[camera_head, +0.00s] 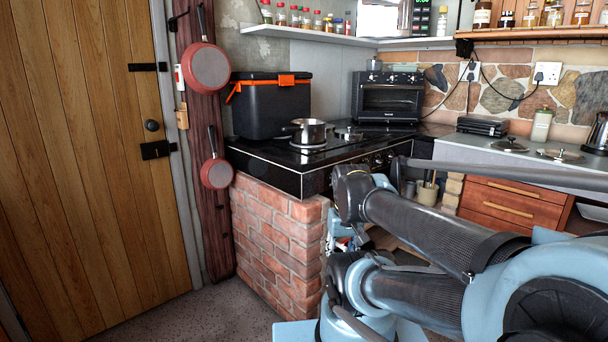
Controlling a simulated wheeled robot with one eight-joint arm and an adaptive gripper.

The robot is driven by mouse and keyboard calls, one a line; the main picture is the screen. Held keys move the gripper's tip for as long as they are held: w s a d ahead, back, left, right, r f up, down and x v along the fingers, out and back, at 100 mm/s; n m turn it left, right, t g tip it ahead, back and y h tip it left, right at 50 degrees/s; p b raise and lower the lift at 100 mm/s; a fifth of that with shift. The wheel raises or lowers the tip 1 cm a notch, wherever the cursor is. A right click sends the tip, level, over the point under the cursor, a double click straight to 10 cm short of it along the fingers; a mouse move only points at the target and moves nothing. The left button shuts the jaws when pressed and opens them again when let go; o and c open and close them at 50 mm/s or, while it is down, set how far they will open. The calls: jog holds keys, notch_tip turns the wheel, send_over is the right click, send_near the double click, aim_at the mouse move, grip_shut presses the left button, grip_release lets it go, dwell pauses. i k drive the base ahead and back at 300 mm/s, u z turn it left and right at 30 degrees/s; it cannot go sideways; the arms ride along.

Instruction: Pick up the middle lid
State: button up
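Three pot lids show in the head view. One lid (349,133) lies on the black cooktop, to the right of a steel pot. A second lid (509,146) lies on the grey counter at the right and is the middle one of the three from left to right. A third lid (560,155) lies on the same counter, farther right. Each has a knob on top. My arm fills the lower right, in front of the cooktop and counter. I cannot make out my gripper or its fingers, so its hold on anything is not shown.
A steel pot (308,132) and a black box with orange latches (270,105) stand on the cooktop (270,157), above a brick plinth (275,235). A toaster oven (388,98) is behind. A toaster (482,126) and jar (541,125) stand behind the counter lids.

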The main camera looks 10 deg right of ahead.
aim_at(510, 146)
jog(key=z, duration=1.25)
jog(key=i, duration=2.2)
jog(key=z, duration=0.55)
